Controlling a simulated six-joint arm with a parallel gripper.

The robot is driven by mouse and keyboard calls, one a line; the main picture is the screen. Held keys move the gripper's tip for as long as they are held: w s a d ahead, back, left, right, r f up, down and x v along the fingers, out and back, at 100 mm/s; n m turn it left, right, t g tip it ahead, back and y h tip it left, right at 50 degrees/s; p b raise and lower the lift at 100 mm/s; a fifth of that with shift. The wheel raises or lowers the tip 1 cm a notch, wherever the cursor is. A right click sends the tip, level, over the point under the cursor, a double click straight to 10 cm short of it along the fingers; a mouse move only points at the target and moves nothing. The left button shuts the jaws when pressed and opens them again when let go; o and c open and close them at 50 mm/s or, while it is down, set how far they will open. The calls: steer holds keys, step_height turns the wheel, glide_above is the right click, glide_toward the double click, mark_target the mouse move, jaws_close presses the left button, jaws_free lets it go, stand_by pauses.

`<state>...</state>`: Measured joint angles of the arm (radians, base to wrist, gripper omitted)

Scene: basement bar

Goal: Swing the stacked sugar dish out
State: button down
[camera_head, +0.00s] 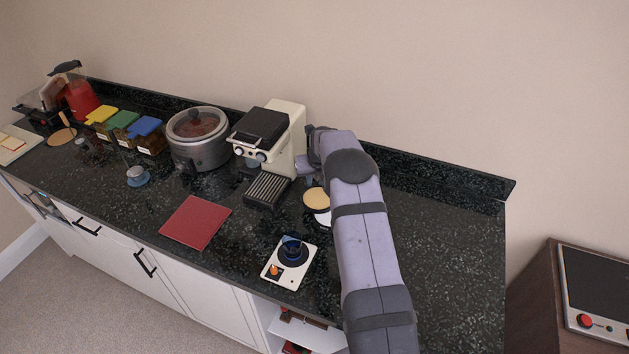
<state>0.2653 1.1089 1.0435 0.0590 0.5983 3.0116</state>
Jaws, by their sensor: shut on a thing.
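The stacked sugar dish shows as a round tan piece (316,199) above a white round piece (324,218), offset from each other, on the dark counter just right of the coffee machine's drip tray. Its right side is hidden behind my arm. My gripper (307,163) is only partly seen at the far end of my arm, beside the coffee machine's right side. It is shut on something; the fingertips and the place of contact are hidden.
The cream coffee machine (290,132) stands close left of my gripper. A white scale (290,262) with a blue glass cup lies nearer the front, and a red mat (196,222) left of it. A slow cooker (198,151) stands farther left. Counter right of my arm is clear.

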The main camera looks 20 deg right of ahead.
mark_target(317, 191)
steer(key=c, duration=1.6)
jaws_free()
steer(key=shift+r, duration=0.1)
steer(key=shift+b+v, duration=1.45)
steer(key=shift+v, duration=2.15)
